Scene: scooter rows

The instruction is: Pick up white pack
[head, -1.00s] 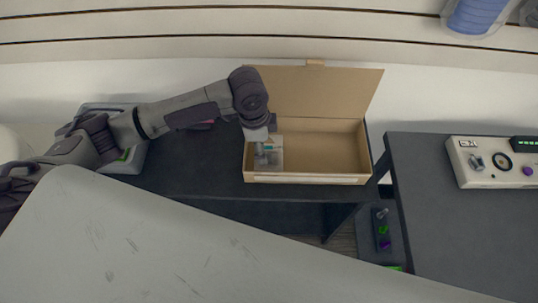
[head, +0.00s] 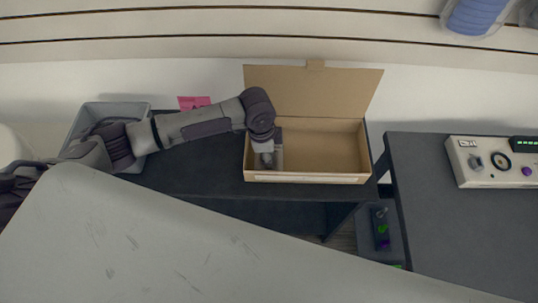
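An open cardboard box (head: 345,178) stands on the dark table, its lid raised at the back. My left arm reaches in from the left, and my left gripper (head: 267,160) points down into the left end of the box. The gripper looks small and dark against the box's inside, and its fingers cannot be made out clearly. A pale grey patch shows around the gripper, but I cannot tell whether it is the white pack or part of the gripper. No white pack can be clearly made out. My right gripper is not in view.
The right part of the box is empty. A grey bin (head: 80,122) stands at the table's left, with a pink card (head: 193,102) behind my arm. A second dark table (head: 450,230) at right carries a pale device with knobs (head: 490,165).

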